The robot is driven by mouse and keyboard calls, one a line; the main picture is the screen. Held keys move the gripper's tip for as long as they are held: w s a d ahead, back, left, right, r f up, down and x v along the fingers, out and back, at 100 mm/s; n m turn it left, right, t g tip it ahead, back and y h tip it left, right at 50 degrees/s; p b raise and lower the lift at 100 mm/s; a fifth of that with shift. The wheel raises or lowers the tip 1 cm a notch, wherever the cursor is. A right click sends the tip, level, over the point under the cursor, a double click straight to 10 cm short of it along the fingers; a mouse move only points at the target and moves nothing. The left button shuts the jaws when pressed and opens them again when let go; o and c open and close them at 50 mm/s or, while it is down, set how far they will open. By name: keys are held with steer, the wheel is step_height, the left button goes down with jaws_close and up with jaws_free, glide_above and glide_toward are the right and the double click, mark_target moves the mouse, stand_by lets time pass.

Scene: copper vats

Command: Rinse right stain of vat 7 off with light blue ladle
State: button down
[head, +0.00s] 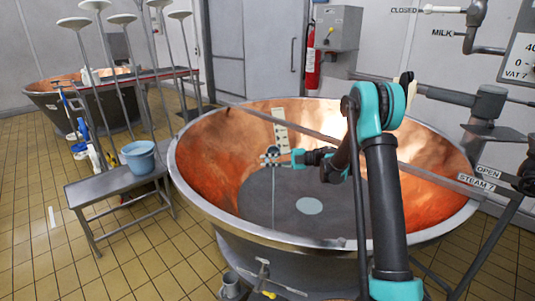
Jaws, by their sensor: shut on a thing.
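Vat 7 (190,185) is the large copper vat with a steel rim in front of me; its grey floor shows inside. My arm reaches over it from the right. My gripper (268,158) is inside the vat's outline, left of its middle, and is shut. A thin pale rod (273,200) runs down from the gripper; it looks like the light blue ladle's handle, though its bowl is not clear. I cannot make out a distinct stain on the copper; my arm hides part of the right wall.
A light blue bucket (139,158) stands on a grey bench (115,183) left of the vat. A bar (330,142) crosses above the vat. A pale strip (279,130) is on its back wall. Steam pipes and a valve stand at the right. Another vat (50,105) is back left.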

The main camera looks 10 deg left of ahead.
steer(key=s+f+n, duration=0.3)
steer(key=f+n, duration=0.3)
steer(key=f, duration=0.7)
steer(key=shift+d+t, duration=0.25)
steer(key=shift+t, duration=0.05)
steer(key=shift+s, duration=0.1)
stand_by(0.5)
